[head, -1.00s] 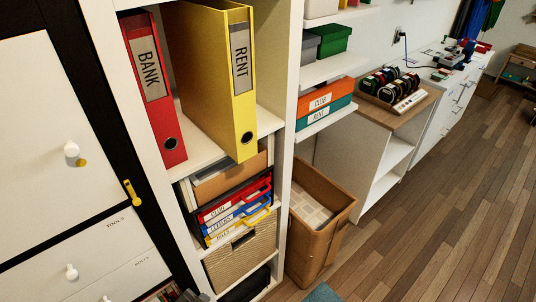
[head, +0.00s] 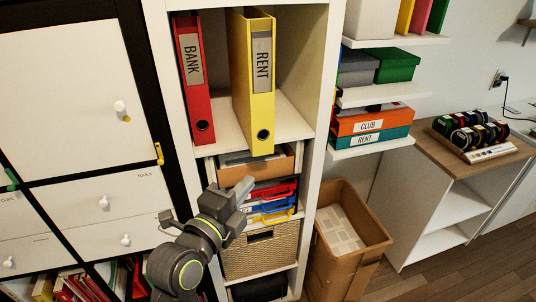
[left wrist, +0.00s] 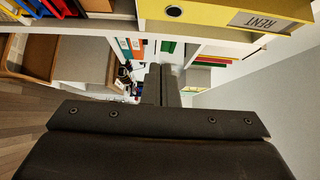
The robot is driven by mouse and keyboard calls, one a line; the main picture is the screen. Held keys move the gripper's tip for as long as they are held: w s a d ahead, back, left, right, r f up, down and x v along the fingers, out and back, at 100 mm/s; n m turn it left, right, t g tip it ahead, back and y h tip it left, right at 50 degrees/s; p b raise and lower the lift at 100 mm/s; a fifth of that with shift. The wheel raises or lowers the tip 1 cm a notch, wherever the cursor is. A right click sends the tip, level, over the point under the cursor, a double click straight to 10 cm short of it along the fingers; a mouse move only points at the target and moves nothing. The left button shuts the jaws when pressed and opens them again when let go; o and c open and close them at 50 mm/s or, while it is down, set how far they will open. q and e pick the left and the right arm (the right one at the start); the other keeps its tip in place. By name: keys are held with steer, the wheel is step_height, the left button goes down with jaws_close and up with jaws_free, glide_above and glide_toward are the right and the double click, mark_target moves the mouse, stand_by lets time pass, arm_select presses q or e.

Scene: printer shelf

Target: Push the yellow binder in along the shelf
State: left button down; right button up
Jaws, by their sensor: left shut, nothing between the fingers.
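The yellow binder (head: 263,90), labelled RENT, stands upright on the white shelf (head: 293,122) in the head view. Its spine sticks out past the shelf's front edge and further out than the red binder (head: 195,80), labelled BANK, to its left. My left gripper (head: 243,190) is shut and empty, below the yellow binder and in front of the lower compartments, apart from the binder. In the left wrist view, the shut fingers (left wrist: 160,85) show in the middle and the yellow binder (left wrist: 215,12) lies along the top edge. My right gripper is not in view.
Below the shelf are a cardboard tray (head: 255,168), stacked coloured folders (head: 275,190) and a wicker basket (head: 262,252). A white cabinet side panel (head: 321,120) stands to the right of the binder. There is free room on the shelf right of the binder.

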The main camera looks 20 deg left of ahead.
mark_target(269, 141)
arm_select(q)
steer(key=w+p, duration=0.4)
steer(key=w, duration=0.8)
steer(key=shift+w+a+r+p, duration=0.1)
steer(key=shift+a+p, duration=0.05)
steer(key=shift+p, duration=0.2)
steer(key=shift+w+a, duration=0.35)
steer(key=shift+w, duration=0.15)
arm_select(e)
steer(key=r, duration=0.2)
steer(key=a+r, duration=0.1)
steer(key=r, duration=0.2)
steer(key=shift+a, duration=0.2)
